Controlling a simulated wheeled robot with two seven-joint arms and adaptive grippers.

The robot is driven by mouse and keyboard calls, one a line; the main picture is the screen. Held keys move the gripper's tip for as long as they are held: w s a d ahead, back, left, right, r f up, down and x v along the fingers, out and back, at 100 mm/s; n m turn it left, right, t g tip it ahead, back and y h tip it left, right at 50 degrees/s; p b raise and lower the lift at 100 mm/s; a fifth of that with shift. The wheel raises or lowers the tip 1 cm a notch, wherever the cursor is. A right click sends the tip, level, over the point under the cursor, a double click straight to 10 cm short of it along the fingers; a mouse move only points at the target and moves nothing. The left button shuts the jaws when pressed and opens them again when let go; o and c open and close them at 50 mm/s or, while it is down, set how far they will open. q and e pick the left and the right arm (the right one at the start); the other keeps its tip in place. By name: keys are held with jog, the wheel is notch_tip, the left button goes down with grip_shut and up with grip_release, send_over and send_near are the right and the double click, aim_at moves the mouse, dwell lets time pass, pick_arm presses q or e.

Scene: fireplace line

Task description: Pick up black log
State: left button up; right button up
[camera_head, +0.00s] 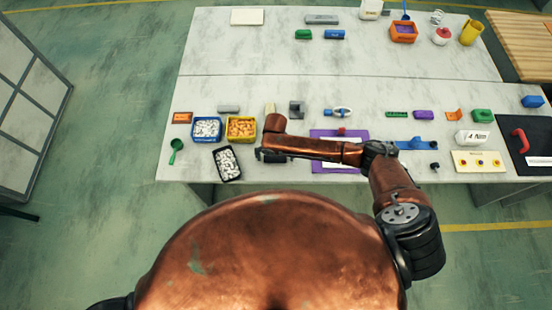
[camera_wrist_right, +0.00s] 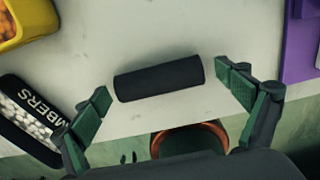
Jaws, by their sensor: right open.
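The black log (camera_wrist_right: 159,78) lies on the pale table top in the right wrist view, a short dark cylinder tilted slightly up to the right. My right gripper (camera_wrist_right: 165,98) is open, with one green-padded finger on each side of the log and no visible hold on it. In the head view my right gripper (camera_head: 273,154) is above the table's front part, and the log can hardly be told apart from it there. My left gripper is not in view.
A black tray of white pieces (camera_head: 217,165) stands left of the gripper, with a yellow bin (camera_head: 241,141) and a blue bin (camera_head: 207,141) behind it. A purple mat (camera_head: 325,167) lies to the right. The table's front edge is close.

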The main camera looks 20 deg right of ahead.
jog(key=shift+c, duration=0.5)
jog(key=c, duration=1.2)
jog(key=shift+o, duration=0.2)
jog(key=shift+r, duration=0.1)
